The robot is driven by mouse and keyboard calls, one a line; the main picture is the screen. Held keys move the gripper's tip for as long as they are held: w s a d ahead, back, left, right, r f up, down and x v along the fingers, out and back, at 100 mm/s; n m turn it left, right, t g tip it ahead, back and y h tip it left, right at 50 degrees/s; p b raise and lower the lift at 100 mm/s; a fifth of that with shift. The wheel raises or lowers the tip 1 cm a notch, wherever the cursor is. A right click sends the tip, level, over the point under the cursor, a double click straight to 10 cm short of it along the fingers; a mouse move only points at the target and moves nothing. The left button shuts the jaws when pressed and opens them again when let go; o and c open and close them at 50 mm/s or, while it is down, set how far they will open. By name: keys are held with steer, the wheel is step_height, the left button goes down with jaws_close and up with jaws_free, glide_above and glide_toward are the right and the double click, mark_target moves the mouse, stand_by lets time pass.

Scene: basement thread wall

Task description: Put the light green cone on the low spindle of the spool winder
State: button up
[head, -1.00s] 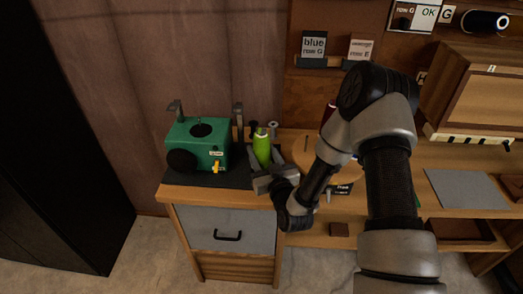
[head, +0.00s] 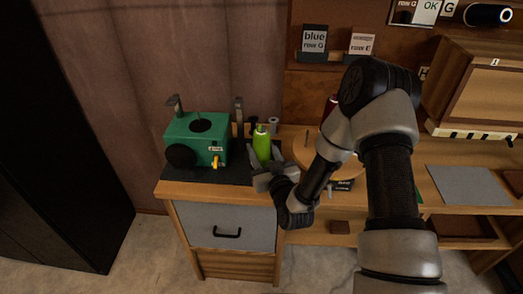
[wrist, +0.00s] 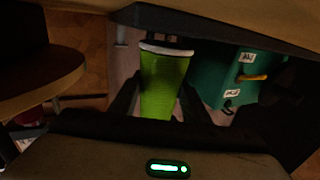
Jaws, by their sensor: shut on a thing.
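The light green cone (head: 262,146) stands about upright over the dark mat on the cabinet top, at the right of the green winder. My gripper (head: 264,168) is shut on its lower part. In the wrist view the cone (wrist: 164,82) is between the two dark fingers (wrist: 160,98), with a pale rim at one end. The green spool winder (head: 197,140) has a yellow lever and a dark round wheel; its side also shows in the wrist view (wrist: 232,82). I cannot tell whether the cone is around a spindle or clear of it.
A grey post (head: 239,116) and a small grey-topped spindle (head: 273,125) stand behind the cone. A round wooden disc (head: 305,150) is close on the right. A cabinet with a grey drawer (head: 226,226) is below. A grey mat (head: 468,184) lies on the right bench.

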steer(key=shift+f, duration=0.15)
steer(key=shift+f+b, duration=0.15)
steer(key=shift+b, duration=0.2)
steer(key=o, duration=1.2)
steer(key=shift+s, duration=0.1)
